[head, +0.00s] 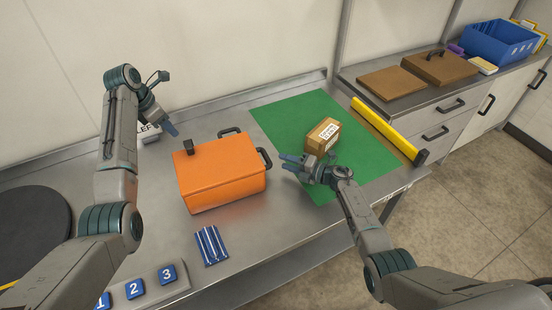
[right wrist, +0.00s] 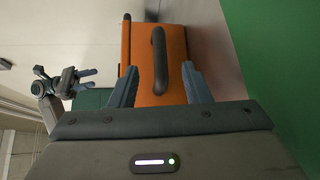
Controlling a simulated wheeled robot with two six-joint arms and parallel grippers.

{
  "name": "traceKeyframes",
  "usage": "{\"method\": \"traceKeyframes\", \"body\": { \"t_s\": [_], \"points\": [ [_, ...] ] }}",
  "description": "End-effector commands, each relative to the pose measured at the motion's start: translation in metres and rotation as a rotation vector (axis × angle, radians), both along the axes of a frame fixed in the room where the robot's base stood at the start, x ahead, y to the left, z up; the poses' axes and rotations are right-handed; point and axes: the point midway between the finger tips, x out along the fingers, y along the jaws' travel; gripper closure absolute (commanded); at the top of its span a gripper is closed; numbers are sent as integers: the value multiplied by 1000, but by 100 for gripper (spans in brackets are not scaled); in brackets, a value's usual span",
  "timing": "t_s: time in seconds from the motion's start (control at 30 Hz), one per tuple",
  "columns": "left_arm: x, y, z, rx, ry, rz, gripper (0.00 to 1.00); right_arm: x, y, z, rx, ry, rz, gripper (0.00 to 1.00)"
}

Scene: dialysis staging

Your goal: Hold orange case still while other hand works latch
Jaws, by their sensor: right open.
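The orange case (head: 222,185) sits closed on the steel table. It has a black latch-like block (head: 190,147) on its top left, a dark handle at the back and another dark handle (head: 265,158) on its right side. My right gripper (head: 287,163) is open just right of that side handle. In the right wrist view the case (right wrist: 176,75) and its handle (right wrist: 160,62) show between and beyond the open fingers, with nothing gripped. My left gripper (head: 172,129) is empty above and behind the case's left side; it also shows in the right wrist view (right wrist: 92,79), fingers apart.
A green mat (head: 370,165) with a cardboard box (head: 322,138) lies behind and right of my right gripper. A yellow bar (head: 385,128) lies along its edge. A blue striped packet (head: 211,246) and numbered blue blocks (head: 135,288) are in front. A dark disc (head: 30,230) is left.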

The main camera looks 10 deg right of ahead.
Motion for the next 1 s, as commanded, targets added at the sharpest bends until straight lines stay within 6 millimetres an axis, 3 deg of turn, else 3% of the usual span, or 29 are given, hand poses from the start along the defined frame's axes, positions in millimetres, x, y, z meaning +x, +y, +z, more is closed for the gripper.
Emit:
{"method": "traceKeyframes", "body": {
  "t_s": [0.43,1.0],
  "points": [
    [0,0,0,0,0,0,64,44,53,-7,3,2,-1,57],
    [0,0,0,0,0,0,64,58,70,-12,2,2,-2,57]
  ]
}}
